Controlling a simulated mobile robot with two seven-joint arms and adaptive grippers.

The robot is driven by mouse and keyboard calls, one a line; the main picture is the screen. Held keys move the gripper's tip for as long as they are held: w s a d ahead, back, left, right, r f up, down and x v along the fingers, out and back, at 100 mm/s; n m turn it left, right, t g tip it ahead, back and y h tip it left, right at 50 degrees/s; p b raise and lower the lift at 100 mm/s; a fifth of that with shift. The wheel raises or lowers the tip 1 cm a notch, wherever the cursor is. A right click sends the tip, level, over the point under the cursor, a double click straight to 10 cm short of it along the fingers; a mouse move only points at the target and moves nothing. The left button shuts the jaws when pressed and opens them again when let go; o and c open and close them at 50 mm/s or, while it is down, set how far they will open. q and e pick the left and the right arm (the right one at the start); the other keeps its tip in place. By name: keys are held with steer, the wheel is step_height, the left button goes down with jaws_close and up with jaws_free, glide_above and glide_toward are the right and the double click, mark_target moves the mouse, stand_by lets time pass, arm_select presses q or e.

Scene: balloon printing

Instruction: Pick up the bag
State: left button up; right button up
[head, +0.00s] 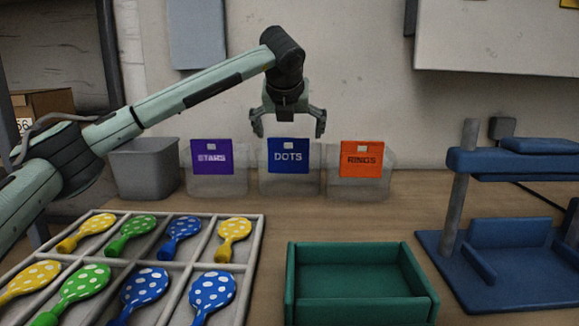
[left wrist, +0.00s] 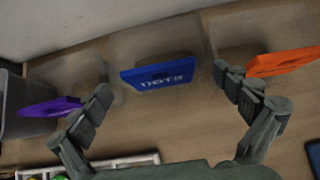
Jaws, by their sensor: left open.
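Three clear bags with coloured labels stand in a row at the back of the table in the head view: a purple STARS bag (head: 214,172), a blue DOTS bag (head: 289,170) and an orange RINGS bag (head: 361,171). My left gripper (head: 288,128) is open above the DOTS bag, fingers pointing down. In the left wrist view the DOTS label (left wrist: 158,75) lies ahead between the open fingers (left wrist: 162,92), apart from both. The STARS label (left wrist: 50,107) and RINGS label (left wrist: 284,61) lie to either side. My right gripper is not in view.
A divided tray (head: 262,220) of dotted balloons lies at front left. A green open box (head: 361,311) stands at front centre, and a blue press (head: 510,225) at right. A grey bin (head: 146,170) stands left of the bags. Bare table lies before the bags.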

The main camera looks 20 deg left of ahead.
mark_target(288, 141)
arm_select(q)
steer(key=x, duration=0.4)
steer(key=shift+s+a+f+p, duration=0.15)
steer(key=shift+f+p, duration=0.15)
steer(key=shift+p, duration=0.1)
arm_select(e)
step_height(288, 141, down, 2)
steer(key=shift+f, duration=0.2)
arm_select(q)
steer(key=shift+c, duration=0.6)
steer(key=c, duration=0.6)
steer(key=shift+r, duration=0.2)
